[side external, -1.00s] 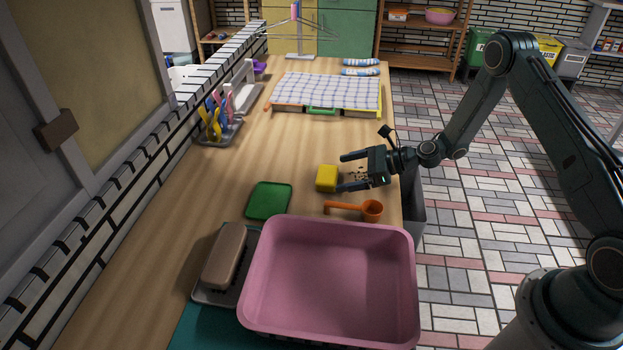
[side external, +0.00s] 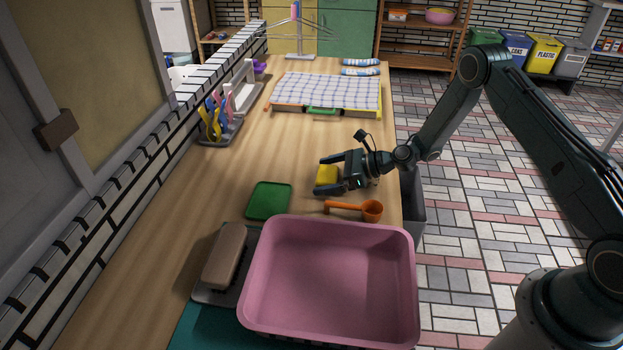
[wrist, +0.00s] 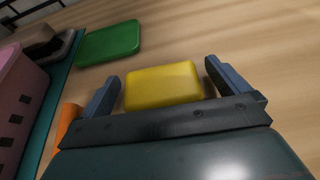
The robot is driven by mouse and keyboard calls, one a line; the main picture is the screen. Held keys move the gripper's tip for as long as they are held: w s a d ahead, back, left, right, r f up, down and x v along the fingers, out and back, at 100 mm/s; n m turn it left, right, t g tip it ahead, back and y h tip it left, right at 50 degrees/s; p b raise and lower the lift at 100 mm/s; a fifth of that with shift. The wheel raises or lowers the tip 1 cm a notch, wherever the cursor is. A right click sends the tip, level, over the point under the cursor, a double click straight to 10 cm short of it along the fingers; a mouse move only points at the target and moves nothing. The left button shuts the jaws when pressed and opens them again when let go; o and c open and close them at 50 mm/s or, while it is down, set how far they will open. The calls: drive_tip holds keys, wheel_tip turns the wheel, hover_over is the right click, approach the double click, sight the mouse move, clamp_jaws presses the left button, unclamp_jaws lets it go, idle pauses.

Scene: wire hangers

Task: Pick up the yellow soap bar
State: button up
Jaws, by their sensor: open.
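The yellow soap bar (side external: 327,175) lies on the wooden table, left of the orange scoop's handle and above it in the side view. My gripper (side external: 322,174) is open, with its two fingers on either side of the bar. In the wrist view the soap bar (wrist: 163,86) sits between the fingers of my gripper (wrist: 160,84), with a visible gap at each side. The bar's near edge is close to the palm. In the side view part of the bar is hidden by my gripper.
A green tray (side external: 268,200) lies left of the soap. An orange scoop (side external: 370,210) and a pink basin (side external: 330,280) are in front of it. A brown block (side external: 225,255) rests left of the basin. The table behind the soap is clear up to the checked cloth (side external: 328,90).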

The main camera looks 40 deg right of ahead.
sight(327, 174)
idle(0.4)
drive_tip(key=c, duration=1.1)
drive_tip(key=shift+o, duration=0.2)
drive_tip(key=shift+r, duration=0.2)
wheel_tip(327, 174, up, 20)
drive_tip(key=shift+f, duration=0.15)
